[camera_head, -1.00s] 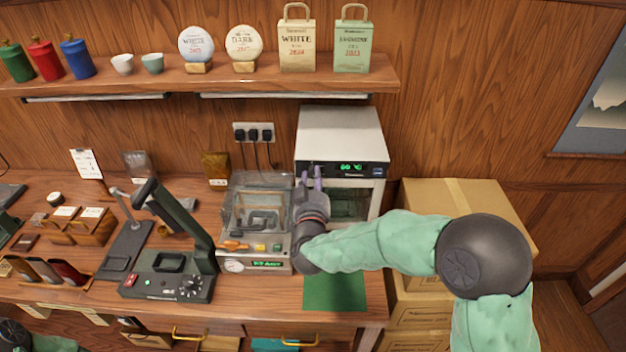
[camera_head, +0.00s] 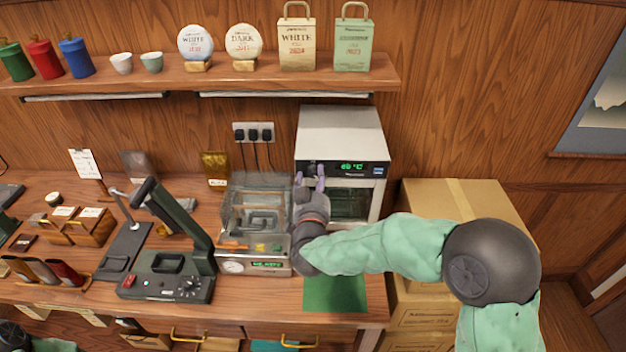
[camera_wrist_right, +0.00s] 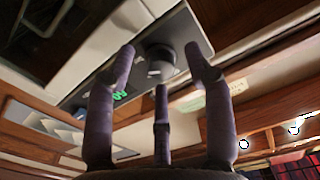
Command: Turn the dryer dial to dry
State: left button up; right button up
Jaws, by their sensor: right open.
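The dryer (camera_head: 341,126) is a white box with a black front panel and a lit green display (camera_head: 351,167), at the back right of the counter. Its dark round dial (camera_wrist_right: 160,58) shows in the right wrist view, with a pale mark on its face. My right gripper (camera_head: 314,180) is in front of the dryer's panel, at the display's left. In the wrist view its purple fingers (camera_wrist_right: 160,72) are open and spread around the dial; I cannot tell whether they touch it. The dial is mostly hidden by the gripper in the head view.
A clear-lidded machine (camera_head: 254,225) stands close left of my right gripper. A black device with an upright arm (camera_head: 166,288) is farther left. A green mat (camera_head: 335,293) lies below my wrist. Cardboard boxes (camera_head: 470,205) stand right of the counter. A shelf (camera_head: 240,82) runs above.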

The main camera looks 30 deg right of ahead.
jog(key=v, duration=1.1)
jog(key=shift+s+a, duration=0.25)
jog(key=shift+s, duration=0.05)
